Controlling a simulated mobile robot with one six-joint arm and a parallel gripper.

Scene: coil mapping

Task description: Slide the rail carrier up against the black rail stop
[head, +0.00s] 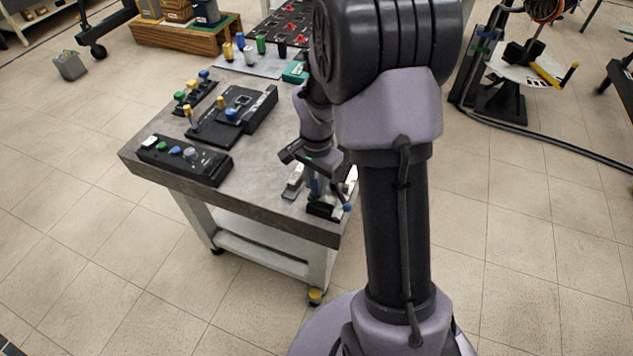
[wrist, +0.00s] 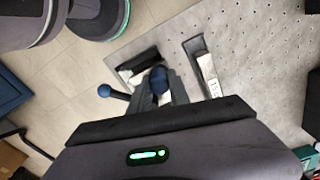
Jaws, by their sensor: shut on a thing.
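My gripper (head: 314,176) is at the near right corner of the grey table, its fingers shut around a blue knobbed post, which I take to be the rail carrier (wrist: 158,77). The carrier's blue post also shows in the head view (head: 315,190). A black block, apparently the rail stop (head: 322,211), sits close by on the table-corner side; it shows in the wrist view (wrist: 138,60) just beyond the carrier's knob. I cannot tell whether carrier and stop touch. A blue ball on a short dark arm (wrist: 104,91) sticks out to the side. My gripper hides most of the rail.
A pale strip with markings and a dark end (wrist: 208,76) lies beside the rail. A black box with coloured knobs (head: 186,159) and a black fixture (head: 236,116) stand farther left on the table (head: 262,197). The table edge is close to the rail.

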